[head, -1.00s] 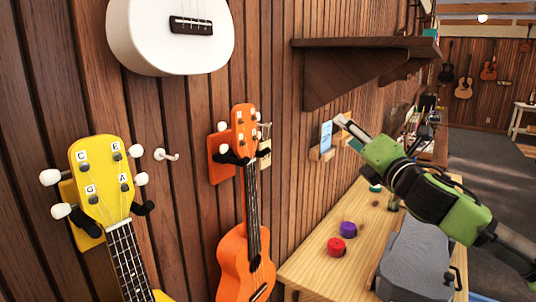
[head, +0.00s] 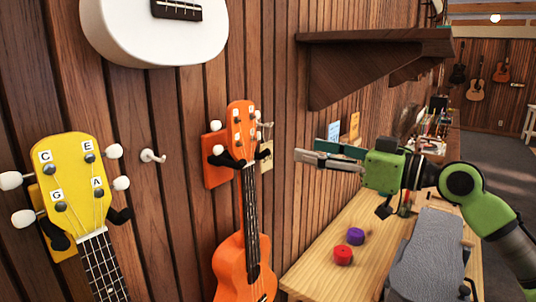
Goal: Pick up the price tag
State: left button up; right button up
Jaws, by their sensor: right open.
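A small beige price tag (head: 266,156) hangs from a hook on the wood wall, just right of the orange ukulele's (head: 243,215) headstock. The ukulele neck is close beside its left edge. My right gripper (head: 307,149) is open and empty, to the right of the tag. Its fingers point left toward the tag and are apart from it in the picture. My left gripper is not in view.
A yellow ukulele (head: 70,190) and a white one (head: 155,38) hang on the wall. A dark shelf (head: 370,65) juts out above my gripper. The wooden bench (head: 325,262) below holds a red (head: 343,255) and a purple roll (head: 355,236) and a grey case (head: 430,255).

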aim_at(268, 143)
jog(key=p+x, duration=0.5)
jog(key=x, duration=0.7)
jog(key=shift+w+a+f+p, duration=0.15)
jog(key=shift+a+p, duration=0.15)
jog(key=shift+a, duration=0.05)
jog(key=shift+w+a+f, duration=0.1)
jog(key=shift+w+a, duration=0.05)
jog(key=c, duration=0.9)
